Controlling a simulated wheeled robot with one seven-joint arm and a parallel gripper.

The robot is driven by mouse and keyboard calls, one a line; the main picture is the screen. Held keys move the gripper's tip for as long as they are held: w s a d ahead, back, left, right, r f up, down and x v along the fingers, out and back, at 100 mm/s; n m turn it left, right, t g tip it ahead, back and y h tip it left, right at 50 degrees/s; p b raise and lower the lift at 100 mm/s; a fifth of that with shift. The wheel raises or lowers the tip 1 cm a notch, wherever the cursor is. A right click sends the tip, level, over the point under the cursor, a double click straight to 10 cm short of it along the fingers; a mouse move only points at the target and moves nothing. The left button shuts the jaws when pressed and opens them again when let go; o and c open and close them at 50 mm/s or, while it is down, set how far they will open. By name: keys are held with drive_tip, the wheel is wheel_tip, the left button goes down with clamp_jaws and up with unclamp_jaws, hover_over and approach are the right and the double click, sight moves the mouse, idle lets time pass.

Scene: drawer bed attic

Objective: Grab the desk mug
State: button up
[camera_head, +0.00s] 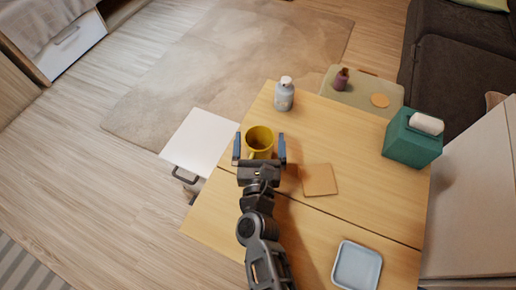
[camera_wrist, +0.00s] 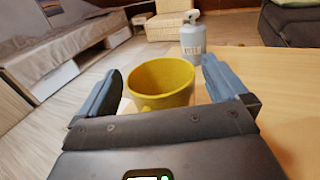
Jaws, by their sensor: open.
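The yellow mug (camera_head: 260,139) stands upright on the wooden table near its left edge in the head view. In the wrist view the mug (camera_wrist: 162,82) sits between the two fingers, with its open rim visible and its lower part hidden by my gripper's body. My gripper (camera_head: 260,149) is open, with one finger on each side of the mug. In the wrist view my gripper (camera_wrist: 160,90) shows a gap between each finger and the mug. Its handle is not clear to see.
A grey-white bottle (camera_head: 284,94) stands just beyond the mug. A square coaster (camera_head: 319,180), a teal tissue box (camera_head: 409,143) and a light blue tray (camera_head: 357,266) lie on the table (camera_head: 370,205). A white drawer unit (camera_head: 200,139) is at left.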

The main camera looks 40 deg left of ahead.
drive_tip(key=shift+c, duration=0.4)
drive_tip(key=c, duration=1)
drive_tip(key=shift+r, duration=0.1)
